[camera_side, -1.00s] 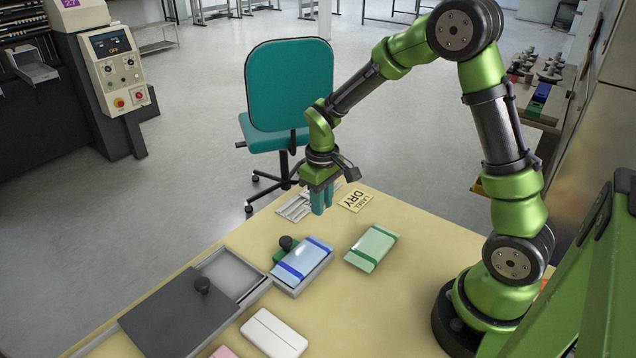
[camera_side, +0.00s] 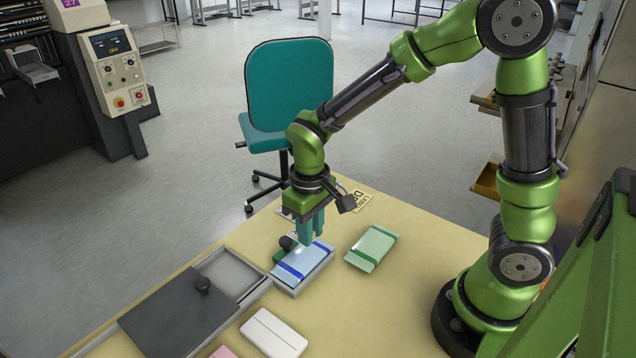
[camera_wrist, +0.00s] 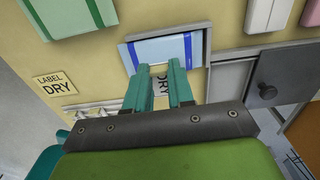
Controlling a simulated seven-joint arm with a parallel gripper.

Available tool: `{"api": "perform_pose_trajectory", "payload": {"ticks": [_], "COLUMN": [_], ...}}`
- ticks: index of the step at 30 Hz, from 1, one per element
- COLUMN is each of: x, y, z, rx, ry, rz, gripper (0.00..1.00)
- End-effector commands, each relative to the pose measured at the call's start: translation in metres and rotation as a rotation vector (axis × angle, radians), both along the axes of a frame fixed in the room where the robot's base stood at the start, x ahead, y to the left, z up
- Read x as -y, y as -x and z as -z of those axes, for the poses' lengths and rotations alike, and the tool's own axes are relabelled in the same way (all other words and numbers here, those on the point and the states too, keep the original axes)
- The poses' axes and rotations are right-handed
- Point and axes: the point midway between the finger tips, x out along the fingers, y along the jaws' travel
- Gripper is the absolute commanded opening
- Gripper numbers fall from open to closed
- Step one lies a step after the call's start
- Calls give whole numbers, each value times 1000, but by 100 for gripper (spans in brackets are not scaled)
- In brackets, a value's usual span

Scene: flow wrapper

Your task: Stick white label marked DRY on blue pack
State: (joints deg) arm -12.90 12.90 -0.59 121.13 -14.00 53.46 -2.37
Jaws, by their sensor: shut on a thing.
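The blue pack (camera_side: 300,262) lies on a grey holder at the middle of the table, with darker blue bands across it. It also shows in the wrist view (camera_wrist: 160,48), ahead of the fingertips. My gripper (camera_side: 312,240) points down just above the far end of the pack. Its teal fingers are shut on the white label marked DRY (camera_wrist: 159,85), which shows between them in the wrist view (camera_wrist: 159,70). In the side view the label is hidden. I cannot tell whether it touches the pack.
A cream label marked DRY (camera_wrist: 55,85) lies on the table beside a label rack (camera_wrist: 95,110). A green pack (camera_side: 373,248) lies right of the blue pack. A grey lidded tray (camera_side: 180,310) and white pack (camera_side: 274,333) are nearer the front.

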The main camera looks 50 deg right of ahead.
Motion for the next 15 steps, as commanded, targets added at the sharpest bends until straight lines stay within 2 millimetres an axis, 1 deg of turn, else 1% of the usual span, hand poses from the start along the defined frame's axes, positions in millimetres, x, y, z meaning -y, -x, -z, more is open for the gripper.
{"api": "perform_pose_trajectory", "payload": {"ticks": [9, 15], "x": [1, 1], "y": [1, 1], "z": [24, 35], "rx": [-5, -4], "ry": [1, 0], "rz": [9, 10], "gripper": [0, 0]}}
